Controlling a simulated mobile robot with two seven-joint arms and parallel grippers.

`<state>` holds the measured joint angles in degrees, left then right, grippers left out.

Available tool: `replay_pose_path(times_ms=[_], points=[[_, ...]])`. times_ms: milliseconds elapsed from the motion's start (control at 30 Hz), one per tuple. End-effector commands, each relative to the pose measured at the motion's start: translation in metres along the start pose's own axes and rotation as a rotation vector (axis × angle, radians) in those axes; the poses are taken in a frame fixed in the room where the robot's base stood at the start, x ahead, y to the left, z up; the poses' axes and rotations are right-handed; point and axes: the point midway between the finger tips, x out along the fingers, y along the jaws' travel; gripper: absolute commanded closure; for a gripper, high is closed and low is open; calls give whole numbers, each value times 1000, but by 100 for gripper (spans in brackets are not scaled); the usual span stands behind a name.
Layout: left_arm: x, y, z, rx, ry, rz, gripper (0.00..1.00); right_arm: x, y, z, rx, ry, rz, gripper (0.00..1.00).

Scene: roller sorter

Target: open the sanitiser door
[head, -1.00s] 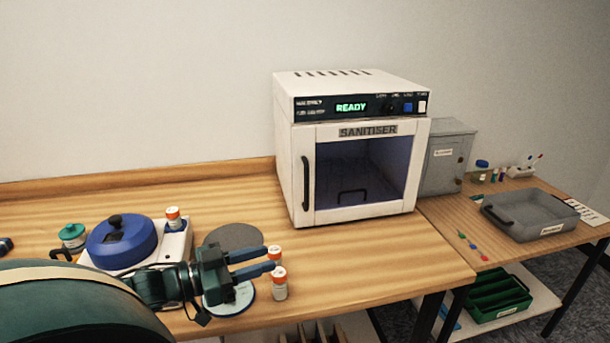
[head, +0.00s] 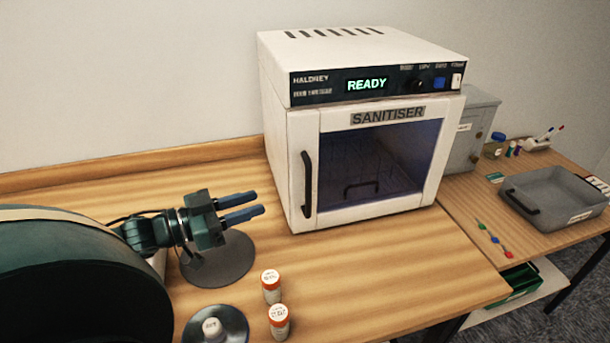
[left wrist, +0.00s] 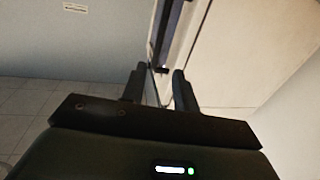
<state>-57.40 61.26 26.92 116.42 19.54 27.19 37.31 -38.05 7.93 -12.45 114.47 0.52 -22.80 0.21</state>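The white sanitiser (head: 290,150) stands on the wooden bench, its display reading READY. Its glass-fronted door (head: 375,212) is shut, with a dark vertical handle (head: 307,184) on the door's left side. My left gripper (head: 262,203) is left of the handle and apart from it, its two blue fingers pointing right, open with a gap between them and nothing held. In the left wrist view the fingers (left wrist: 157,85) show in front of a pale surface and a dark bar; I cannot tell for sure which part this is. My right gripper is not in view.
A dark round disc (head: 225,265) lies below my gripper. A grey cabinet (head: 478,125) and a grey tray (head: 560,195) are on the right.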

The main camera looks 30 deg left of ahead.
Motion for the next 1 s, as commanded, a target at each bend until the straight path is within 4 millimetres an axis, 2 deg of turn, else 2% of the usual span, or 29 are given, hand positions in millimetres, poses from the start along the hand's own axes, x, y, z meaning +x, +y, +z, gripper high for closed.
replay_pose_path(times_ms=[167, 367, 1000], points=[[14, 0, 1, 1, 5, 2, 70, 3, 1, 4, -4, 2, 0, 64], [40, 0, 1, 2, 6, 3, 70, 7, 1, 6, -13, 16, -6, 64], [106, 0, 0, 3, 3, 1, 70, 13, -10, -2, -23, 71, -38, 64]])
